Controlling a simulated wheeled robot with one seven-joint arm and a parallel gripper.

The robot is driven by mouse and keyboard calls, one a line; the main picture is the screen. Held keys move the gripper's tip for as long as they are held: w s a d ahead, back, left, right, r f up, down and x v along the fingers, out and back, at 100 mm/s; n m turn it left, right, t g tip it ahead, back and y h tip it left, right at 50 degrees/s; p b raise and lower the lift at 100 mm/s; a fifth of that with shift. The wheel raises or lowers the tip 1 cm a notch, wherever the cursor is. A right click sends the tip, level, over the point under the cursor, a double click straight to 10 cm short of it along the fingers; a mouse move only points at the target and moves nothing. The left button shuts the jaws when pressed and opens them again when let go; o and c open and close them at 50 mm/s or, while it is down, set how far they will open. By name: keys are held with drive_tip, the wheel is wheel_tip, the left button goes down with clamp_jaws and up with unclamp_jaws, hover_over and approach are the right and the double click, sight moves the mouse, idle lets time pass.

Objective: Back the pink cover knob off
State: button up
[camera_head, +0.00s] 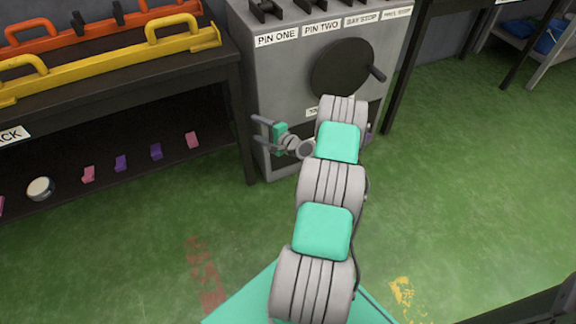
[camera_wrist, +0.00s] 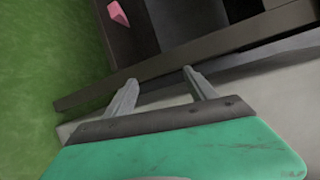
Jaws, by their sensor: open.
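I cannot make out a pink cover knob in either view. The grey cabinet (camera_head: 240,50) stands ahead, and my arm hides part of its lower front. A small purple bit (camera_head: 368,128) shows just right of my arm there; I cannot tell what it is. My gripper (camera_head: 258,129) is open and empty, pointing left near the cabinet's lower left side. In the wrist view its fingers (camera_wrist: 160,77) are spread, with a dark bench edge and a pale grey surface beyond them.
A dark round crank wheel (camera_head: 342,68) is on the cabinet front, under labels and black levers. The dark bench (camera_head: 120,72) at left bears orange and yellow rails (camera_head: 110,65). Its lower shelf holds pink and purple blocks (camera_head: 121,163) and a round tin (camera_head: 40,188). Green floor is open at right.

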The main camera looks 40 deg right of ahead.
drive_tip(key=s+d+f+m+t+h+b, duration=0.1)
drive_tip(key=s+d+f+m+h+b, duration=0.3)
drive_tip(key=f, duration=0.4)
drive_tip(key=s+d+f+m+t+h+b, duration=0.1)
drive_tip(key=s+d+f+m+h, duration=0.2)
drive_tip(key=s+d+f+m, duration=0.45)
drive_tip(key=w+f+n+b, duration=0.1)
drive_tip(key=w+b, duration=0.1)
drive_tip(key=w, duration=0.6)
drive_tip(key=shift+w+n, duration=0.3)
drive_tip(key=shift+n, duration=0.05)
drive_tip(key=c, duration=1.3)
drive_tip(key=shift+b, duration=0.35)
